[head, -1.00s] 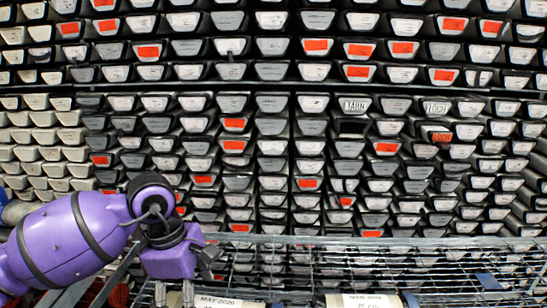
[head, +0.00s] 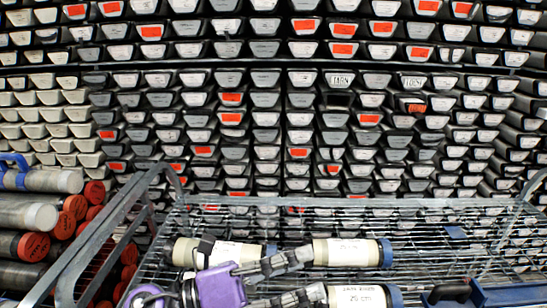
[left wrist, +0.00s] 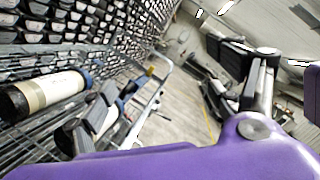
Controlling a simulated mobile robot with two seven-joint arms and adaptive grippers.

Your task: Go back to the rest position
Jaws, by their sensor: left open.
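My left gripper (head: 316,274) is in the lower middle of the head view, over the wire cart (head: 455,212). Its purple body is at the bottom edge and its two dark fingers point right, spread apart with nothing seen between them. In the left wrist view the fingers (left wrist: 165,100) are also wide apart. Pale core liners with labels lie on the cart: one liner (head: 180,250) at left, partly behind my gripper, one liner (head: 348,253) at right, and another liner (head: 362,296) at the bottom edge. My right gripper is not in view.
A rack of stacked core trays (head: 265,120) fills the back. Tubes with red caps (head: 34,246) lie stacked at left beside the cart's rail. A blue item (head: 510,294) sits at bottom right. Open floor (left wrist: 180,125) shows in the left wrist view.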

